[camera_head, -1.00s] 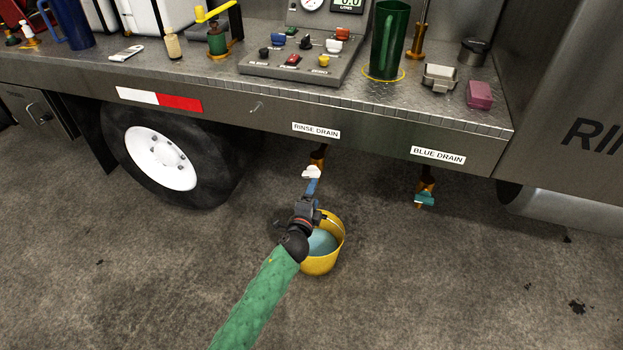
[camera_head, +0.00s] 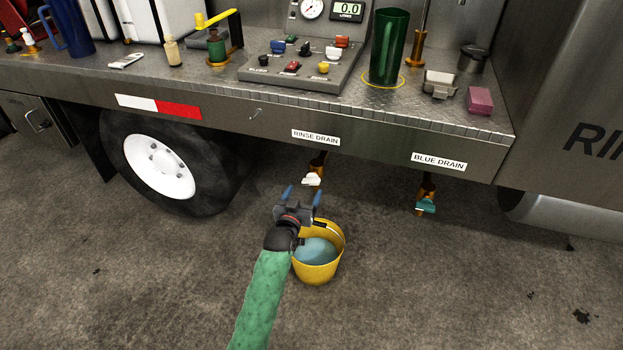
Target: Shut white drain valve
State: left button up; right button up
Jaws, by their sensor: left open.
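The white drain valve handle (camera_head: 311,179) sits on a brass pipe (camera_head: 318,163) under the truck deck, below the label RINSE DRAIN (camera_head: 316,137). My left gripper (camera_head: 302,194) is open, its two blue fingertips apart, just below and in front of the white handle. It appears clear of the handle and holds nothing. A yellow bucket (camera_head: 321,273) with bluish liquid stands on the ground below, partly hidden by my left gripper. My right gripper is out of view.
A teal valve (camera_head: 426,206) hangs to the right under the label BLUE DRAIN (camera_head: 438,161). The steel deck edge (camera_head: 370,149) runs above both valves. A truck wheel (camera_head: 158,166) stands to the left. The ground between the wheel and the bucket is clear.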

aim_at(312, 177)
pick_arm(q)
jog(key=shift+d+r+n, duration=0.1)
jog(key=shift+d+n, duration=0.05)
jog(key=shift+n, duration=0.85)
jog(key=shift+x, duration=3.85)
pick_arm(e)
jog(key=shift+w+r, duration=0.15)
pick_arm(q)
jog(key=shift+c, duration=0.3)
jog(key=c, duration=0.9)
jog(key=shift+r+p, duration=0.1)
jog(key=shift+p, duration=0.25)
jog(key=m+p, duration=0.2)
jog(key=m, duration=0.1)
jog(key=shift+d, duration=0.15)
jog(key=shift+m, duration=0.3)
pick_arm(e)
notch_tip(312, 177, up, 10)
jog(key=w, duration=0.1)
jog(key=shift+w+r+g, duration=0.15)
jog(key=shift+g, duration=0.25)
